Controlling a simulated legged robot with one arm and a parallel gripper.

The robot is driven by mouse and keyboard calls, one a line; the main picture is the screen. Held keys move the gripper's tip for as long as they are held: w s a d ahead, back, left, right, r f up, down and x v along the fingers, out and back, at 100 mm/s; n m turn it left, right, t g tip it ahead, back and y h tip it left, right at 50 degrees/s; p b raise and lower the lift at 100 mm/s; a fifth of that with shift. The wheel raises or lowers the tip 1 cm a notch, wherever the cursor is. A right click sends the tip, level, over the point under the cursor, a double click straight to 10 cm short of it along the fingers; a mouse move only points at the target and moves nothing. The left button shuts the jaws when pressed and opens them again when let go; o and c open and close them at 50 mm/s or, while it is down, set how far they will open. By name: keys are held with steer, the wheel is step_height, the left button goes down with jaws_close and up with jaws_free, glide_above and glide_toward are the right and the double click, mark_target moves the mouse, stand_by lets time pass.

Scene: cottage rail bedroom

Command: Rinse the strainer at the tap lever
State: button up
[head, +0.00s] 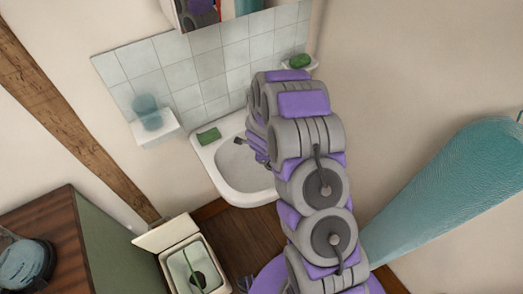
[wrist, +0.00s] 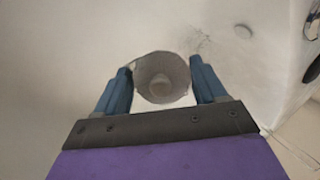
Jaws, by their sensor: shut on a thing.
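My gripper (wrist: 161,73) shows its two blue fingers in the wrist view, closed on the grey, round, cup-like strainer (wrist: 162,84). The strainer is between the fingertips, over the pale basin surface. In the head view the white sink (head: 209,157) is against the tiled wall, and my arm reaches down over its right part. My arm hides the strainer and most of the gripper there. I cannot make out the tap lever for certain. A dark part at the right edge of the wrist view is cut off and unclear.
A green block (head: 208,136) lies on the sink's back left rim. A shelf (head: 154,128) with a bluish cup (head: 147,112) is on the wall to the left. An open bin (head: 190,262) and a cabinet (head: 105,240) stand at lower left. Teal cloth (head: 450,190) hangs at right.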

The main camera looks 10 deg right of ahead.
steer(key=shift+s+a+b, duration=0.1)
steer(key=shift+s+b, duration=0.25)
steer(key=shift+s, duration=0.2)
steer(key=shift+s+a+b, duration=0.2)
steer(key=shift+s+b, duration=0.35)
steer(key=shift+s, duration=0.5)
steer(key=shift+s+a+b, duration=0.2)
steer(key=shift+s+b, duration=0.35)
steer(key=shift+s, duration=0.5)
steer(key=shift+r, duration=0.1)
steer(key=s+r+p, duration=0.2)
steer(key=s+r, duration=0.2)
steer(key=s, duration=0.1)
steer(key=shift+a, duration=0.45)
